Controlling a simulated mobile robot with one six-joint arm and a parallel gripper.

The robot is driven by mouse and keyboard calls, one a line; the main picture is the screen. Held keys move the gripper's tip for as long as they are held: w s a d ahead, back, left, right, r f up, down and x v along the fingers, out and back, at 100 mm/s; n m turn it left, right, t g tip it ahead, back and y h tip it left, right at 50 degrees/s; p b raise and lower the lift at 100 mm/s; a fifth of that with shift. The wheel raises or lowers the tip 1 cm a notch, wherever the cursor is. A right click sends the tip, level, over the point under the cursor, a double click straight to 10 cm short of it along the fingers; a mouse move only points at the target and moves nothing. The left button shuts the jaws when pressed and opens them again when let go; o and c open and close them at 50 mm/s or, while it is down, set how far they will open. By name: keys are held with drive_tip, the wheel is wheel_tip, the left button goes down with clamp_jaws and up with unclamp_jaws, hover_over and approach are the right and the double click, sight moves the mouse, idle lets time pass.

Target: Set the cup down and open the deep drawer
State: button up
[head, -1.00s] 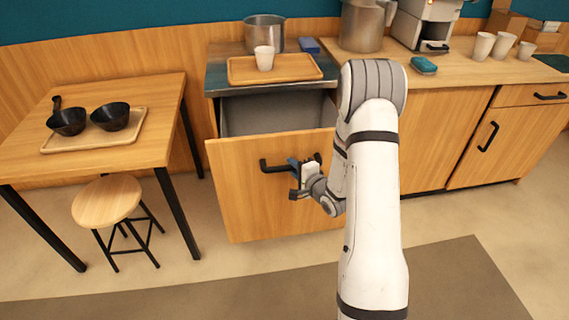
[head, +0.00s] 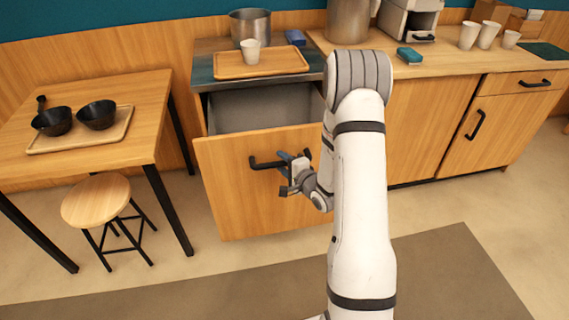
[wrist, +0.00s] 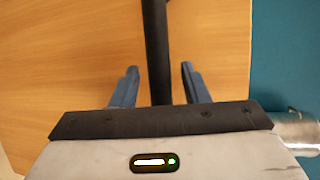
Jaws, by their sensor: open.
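The deep drawer (head: 232,195) stands pulled out under the metal counter, with its grey inside (head: 255,110) showing from above. Its black bar handle (head: 262,164) is on the wooden front. My gripper (head: 287,176) is at the right part of the handle. In the wrist view my two blue fingers (wrist: 158,85) are apart, with the black handle (wrist: 156,50) running between them and a gap on each side. A white cup (head: 251,52) stands upright on the wooden tray (head: 228,70) on the counter above the drawer, clear of my gripper.
A metal pot (head: 250,25) and a blue block (head: 295,37) are behind the tray. A table (head: 105,160) with black bowls (head: 97,116) and a stool (head: 96,200) stand left of the drawer. The right counter holds several paper cups and a teal sponge (head: 409,55). Floor in front is clear.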

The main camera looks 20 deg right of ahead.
drive_tip(key=v, duration=0.7)
drive_tip(key=shift+s, duration=0.35)
drive_tip(key=s+r+n+g+h+p, duration=0.2)
drive_tip(key=r+n+g+h+p, duration=0.15)
drive_tip(key=r, duration=0.45)
drive_tip(key=s+r+n+g+h+p, duration=0.25)
drive_tip(key=r+n+p, duration=0.2)
drive_tip(key=r, duration=0.35)
drive_tip(key=s+a+r+n+g+p, duration=0.2)
drive_tip(key=s+r, duration=0.4)
drive_tip(key=s, duration=0.3)
drive_tip(key=s+a+r+n+g+p, duration=0.2)
drive_tip(key=s+a+r+n+g, duration=0.2)
drive_tip(key=s+r, duration=0.3)
drive_tip(key=s+a+n, duration=0.1)
drive_tip(key=s, duration=0.2)
drive_tip(key=shift+y, duration=0.4)
